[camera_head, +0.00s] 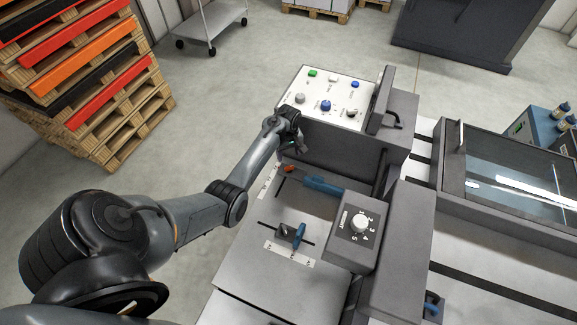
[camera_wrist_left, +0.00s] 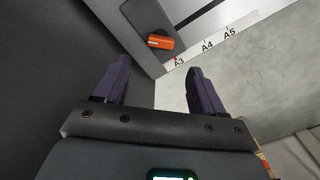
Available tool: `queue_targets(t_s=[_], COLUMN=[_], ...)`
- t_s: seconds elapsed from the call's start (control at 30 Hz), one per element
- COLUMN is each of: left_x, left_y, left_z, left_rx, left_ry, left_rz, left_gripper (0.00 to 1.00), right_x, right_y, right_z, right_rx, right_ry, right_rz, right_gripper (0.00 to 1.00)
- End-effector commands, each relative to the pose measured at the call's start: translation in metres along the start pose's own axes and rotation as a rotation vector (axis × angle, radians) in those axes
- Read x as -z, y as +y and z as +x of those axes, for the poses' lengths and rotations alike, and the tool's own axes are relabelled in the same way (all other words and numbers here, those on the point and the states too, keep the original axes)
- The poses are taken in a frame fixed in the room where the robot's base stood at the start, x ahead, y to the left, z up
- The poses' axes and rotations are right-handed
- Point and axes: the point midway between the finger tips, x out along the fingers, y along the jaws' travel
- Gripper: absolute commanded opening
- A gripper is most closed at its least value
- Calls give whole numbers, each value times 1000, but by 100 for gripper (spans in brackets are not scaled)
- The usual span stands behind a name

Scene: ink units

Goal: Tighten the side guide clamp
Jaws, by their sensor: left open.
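An orange lever (camera_head: 290,168) sits on the feed table near a white scale strip, just beyond my left gripper. In the left wrist view the orange lever (camera_wrist_left: 160,42) lies on a dark block beside the marks A3, A4 and A5. I take it to be the side guide clamp. My left gripper (camera_head: 294,144) is above the table at its far left edge, below the button panel. In the left wrist view its dark fingers (camera_wrist_left: 158,66) are spread, with nothing between them; the lever is ahead of them, apart. My right gripper is in neither view.
A blue-handled part (camera_head: 323,186) lies beside the orange lever. A second guide with a blue lever (camera_head: 299,236) stands nearer on the table. The button panel (camera_head: 325,98) and dial box (camera_head: 357,228) rise close by. The table's near part (camera_head: 262,278) is clear.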

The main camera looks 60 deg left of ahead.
Motion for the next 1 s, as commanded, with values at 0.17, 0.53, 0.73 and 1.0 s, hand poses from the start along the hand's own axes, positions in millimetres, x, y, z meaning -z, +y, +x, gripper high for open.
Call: queue_targets(t_s=[0.17, 0.53, 0.73, 1.0], left_x=[0, 0, 0, 0], left_y=[-1, 0, 0, 0], left_z=[35, 74, 78, 78], left_rx=[2, 1, 1, 1], left_ry=[-1, 1, 1, 1], left_rz=[1, 1, 1, 1], left_gripper=[70, 70, 70, 59], right_x=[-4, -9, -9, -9], right_y=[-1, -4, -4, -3], right_z=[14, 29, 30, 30], right_rx=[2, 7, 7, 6], right_ry=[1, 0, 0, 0], right_rz=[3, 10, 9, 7], right_gripper=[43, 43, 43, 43])
